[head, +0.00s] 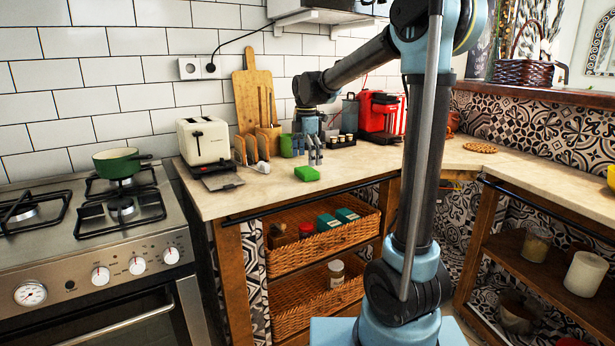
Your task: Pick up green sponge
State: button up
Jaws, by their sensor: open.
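A bright green sponge (307,174) lies flat on the light countertop (262,192), near its front edge. My gripper (314,158) points down just above and behind the sponge, slightly to its right in the picture. Its grey fingers look apart and hold nothing. I see a small gap between the fingertips and the sponge, though the exact height is hard to judge.
A white toaster (204,141), a cutting board (256,98) and a red coffee machine (381,115) stand along the wall. A stove with a green pan (118,162) is at left. Wicker baskets (318,247) sit below. Counter right of the sponge is fairly clear.

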aim_at(307, 169)
jog(key=shift+f, duration=1.6)
jog(key=c, duration=1)
jog(key=shift+o, duration=0.2)
jog(key=shift+r, duration=0.15)
notch_tip(307, 169, up, 10)
